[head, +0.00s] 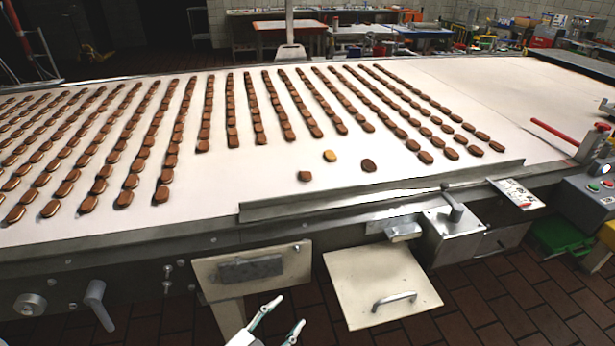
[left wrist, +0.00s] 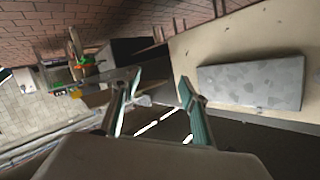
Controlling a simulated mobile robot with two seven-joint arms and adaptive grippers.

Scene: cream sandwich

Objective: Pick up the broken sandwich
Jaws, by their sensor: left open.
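Three loose sandwich pieces lie apart from the rows on the white conveyor belt (head: 420,170), near its front edge. One is a small, squarish brown piece (head: 304,176), one a light tan piece (head: 330,156), one a dark rounded piece (head: 369,165). The small squarish one looks like the broken sandwich, but it is too small to be sure. My left gripper (head: 291,309) is open and empty, low in front of the conveyor, well short of the pieces. Its fingers also show open in the left wrist view (left wrist: 159,80), with no sandwich there. My right gripper is not in view.
Many rows of brown sandwiches (head: 232,115) cover the belt's left and middle. A metal guard rail (head: 400,190) runs along the front edge. Below it hang a cream panel with a grey plate (head: 252,268) and a cream panel with a handle (head: 380,285). The belt's right is clear.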

